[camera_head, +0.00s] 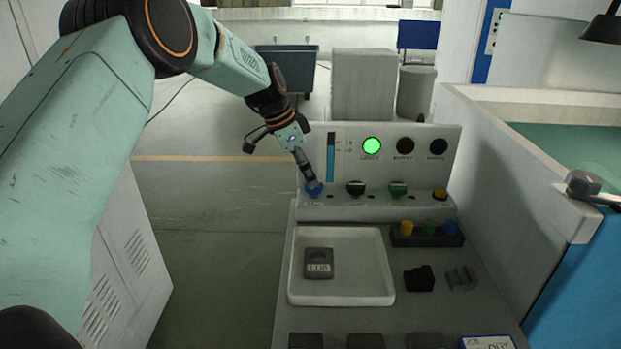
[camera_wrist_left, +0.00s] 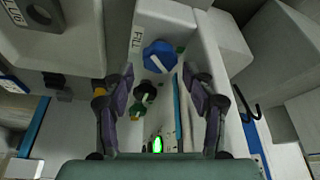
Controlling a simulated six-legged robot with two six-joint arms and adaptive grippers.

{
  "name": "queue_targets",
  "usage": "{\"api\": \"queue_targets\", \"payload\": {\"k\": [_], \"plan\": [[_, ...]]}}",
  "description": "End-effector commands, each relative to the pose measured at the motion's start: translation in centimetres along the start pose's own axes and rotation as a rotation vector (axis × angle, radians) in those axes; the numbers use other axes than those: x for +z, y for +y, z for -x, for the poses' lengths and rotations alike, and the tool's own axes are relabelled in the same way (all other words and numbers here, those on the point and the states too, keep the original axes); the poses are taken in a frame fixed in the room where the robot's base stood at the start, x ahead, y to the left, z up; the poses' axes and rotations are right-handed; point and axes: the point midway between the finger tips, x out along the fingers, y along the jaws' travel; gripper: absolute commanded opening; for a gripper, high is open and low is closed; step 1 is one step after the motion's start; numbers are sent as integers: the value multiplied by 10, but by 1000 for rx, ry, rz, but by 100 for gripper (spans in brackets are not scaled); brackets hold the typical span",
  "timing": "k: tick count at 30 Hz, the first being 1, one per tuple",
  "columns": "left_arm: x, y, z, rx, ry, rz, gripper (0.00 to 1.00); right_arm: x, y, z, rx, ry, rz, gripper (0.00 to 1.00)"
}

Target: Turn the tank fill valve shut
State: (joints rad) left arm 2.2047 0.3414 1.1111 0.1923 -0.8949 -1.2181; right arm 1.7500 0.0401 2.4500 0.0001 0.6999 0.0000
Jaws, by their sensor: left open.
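The tank fill valve is a blue knob (camera_head: 313,189) at the left end of the knob row on the grey control panel (camera_head: 315,135). In the left wrist view the blue knob (camera_wrist_left: 160,57) sits beside a "FILL" label. My left gripper (camera_head: 308,174) is right at the knob in the head view and partly covers it. In the left wrist view its two fingers (camera_wrist_left: 160,76) are open, one to each side of the knob's line, with gaps beside it. I cannot tell whether either finger touches it. My right gripper is not in view.
Black (camera_head: 356,188), green (camera_head: 398,189) and yellow (camera_head: 440,194) knobs stand to the right. Above are a blue level gauge (camera_head: 331,157) and a lit green lamp (camera_head: 372,145). A white tray (camera_head: 345,297) holding a grey labelled block (camera_head: 318,263) is in front.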

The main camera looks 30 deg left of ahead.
Motion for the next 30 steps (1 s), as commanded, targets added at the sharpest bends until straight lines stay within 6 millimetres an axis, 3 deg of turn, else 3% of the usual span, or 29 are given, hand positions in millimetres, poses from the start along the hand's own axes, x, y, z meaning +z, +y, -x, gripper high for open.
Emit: {"api": "queue_targets", "payload": {"k": [1,6,12,30], "plan": [[-2,-3,12,-10,8,-1,64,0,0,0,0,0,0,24],[-3,-1,37,-8,7,-2,64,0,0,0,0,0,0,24],[-2,1,52,-5,4,-1,64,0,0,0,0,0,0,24],[-4,4,55,-4,-5,18,64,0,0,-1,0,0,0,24]]}}
